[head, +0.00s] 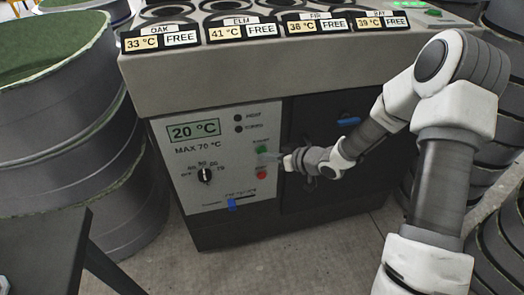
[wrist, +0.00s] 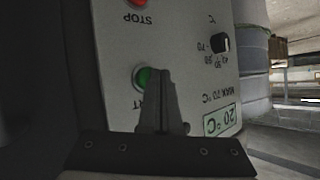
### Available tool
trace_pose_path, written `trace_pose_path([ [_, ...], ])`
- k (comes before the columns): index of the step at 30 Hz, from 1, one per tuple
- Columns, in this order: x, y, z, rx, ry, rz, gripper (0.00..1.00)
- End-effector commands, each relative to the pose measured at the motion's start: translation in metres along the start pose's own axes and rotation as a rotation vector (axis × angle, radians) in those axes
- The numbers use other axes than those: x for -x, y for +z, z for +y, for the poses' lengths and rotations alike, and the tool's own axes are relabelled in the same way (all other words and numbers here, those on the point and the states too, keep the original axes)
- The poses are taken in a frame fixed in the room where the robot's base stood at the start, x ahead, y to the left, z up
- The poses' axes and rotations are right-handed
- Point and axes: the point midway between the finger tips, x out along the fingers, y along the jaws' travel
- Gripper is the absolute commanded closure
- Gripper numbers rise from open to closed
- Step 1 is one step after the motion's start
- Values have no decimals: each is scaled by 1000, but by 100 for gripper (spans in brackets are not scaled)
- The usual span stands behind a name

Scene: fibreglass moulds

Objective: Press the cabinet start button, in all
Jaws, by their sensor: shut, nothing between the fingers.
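The grey cabinet (head: 215,85) has a light control panel (head: 180,150) on its front left. The green start button (head: 262,150) sits above a red stop button (head: 261,175) on the panel's right side. My gripper (head: 271,160) is shut and empty, its fingertips close to the green button. In the wrist view the closed fingers (wrist: 156,75) overlap the right part of the green button (wrist: 143,77), with the red stop button (wrist: 135,2) at the top edge. I cannot tell whether the tips touch the button. The panel display (head: 193,131) reads 20 °C.
The panel also holds two dark lamps (head: 238,122), a black dial (head: 204,175) and a blue slider (head: 232,204). A dark door with a blue handle (head: 348,121) is to the right. Ribbed grey drums (head: 75,120) stand left; a dark table (head: 45,250) is at lower left.

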Motion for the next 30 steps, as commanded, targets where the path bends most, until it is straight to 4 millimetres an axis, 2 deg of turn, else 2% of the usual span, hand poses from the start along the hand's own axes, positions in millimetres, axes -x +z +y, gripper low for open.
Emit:
trace_pose_path([
  [30,-6,-4,4,1,0,0,100],
])
